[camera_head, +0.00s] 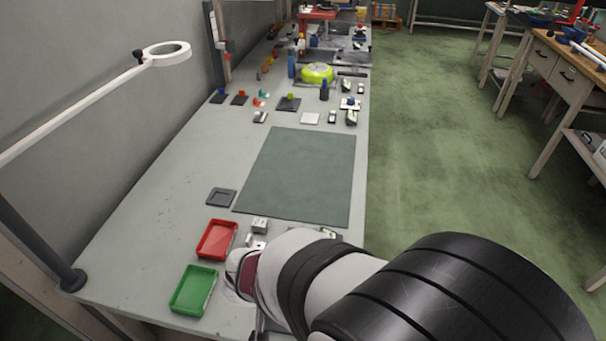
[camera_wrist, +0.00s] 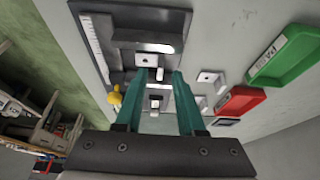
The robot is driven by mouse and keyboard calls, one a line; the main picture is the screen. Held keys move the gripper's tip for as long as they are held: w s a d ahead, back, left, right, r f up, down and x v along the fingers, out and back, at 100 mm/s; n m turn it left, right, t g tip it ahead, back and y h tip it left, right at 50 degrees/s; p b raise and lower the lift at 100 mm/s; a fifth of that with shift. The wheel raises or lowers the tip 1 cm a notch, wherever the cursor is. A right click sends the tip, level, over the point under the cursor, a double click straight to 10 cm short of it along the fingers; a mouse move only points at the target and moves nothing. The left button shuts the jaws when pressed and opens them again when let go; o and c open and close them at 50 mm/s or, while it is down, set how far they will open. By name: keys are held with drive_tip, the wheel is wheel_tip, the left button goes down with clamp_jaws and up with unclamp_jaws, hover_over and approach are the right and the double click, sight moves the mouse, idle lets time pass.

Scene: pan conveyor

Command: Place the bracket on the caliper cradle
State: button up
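My gripper (camera_wrist: 160,75) shows in the wrist view as two teal fingers set apart, with a clear gap between them. Its tips point at a dark grey metal fixture (camera_wrist: 118,76), which may be the caliper cradle. A light metal block with a hole (camera_wrist: 150,60) sits on the fixture just past the tips. Small silver pieces, one with a hole (camera_wrist: 211,77) and another (camera_wrist: 200,102), lie to the right; which is the bracket I cannot tell. In the head view a silver block (camera_head: 260,224) lies beside my arm, which hides my fingertips and most of the fixture.
A red tray (camera_head: 217,240) and a green tray (camera_head: 194,290) stand left of my arm. A dark square frame (camera_head: 221,197) lies behind the red tray. A grey-green mat (camera_head: 302,175) is bare. A lamp arm (camera_head: 80,105) overhangs the left. Small parts crowd the far bench.

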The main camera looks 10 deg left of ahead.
drive_tip(key=v, duration=1.1)
drive_tip(key=s+d+m+g+h, duration=0.1)
drive_tip(key=s+d+m+g, duration=0.15)
drive_tip(key=d, duration=0.85)
drive_tip(key=s+d+m+g+y, duration=0.2)
drive_tip(key=s+d, duration=0.4)
drive_tip(key=s, duration=0.3)
drive_tip(key=shift+f+m+y, duration=0.15)
drive_tip(key=shift+m+y, duration=0.25)
drive_tip(key=shift+m, duration=0.15)
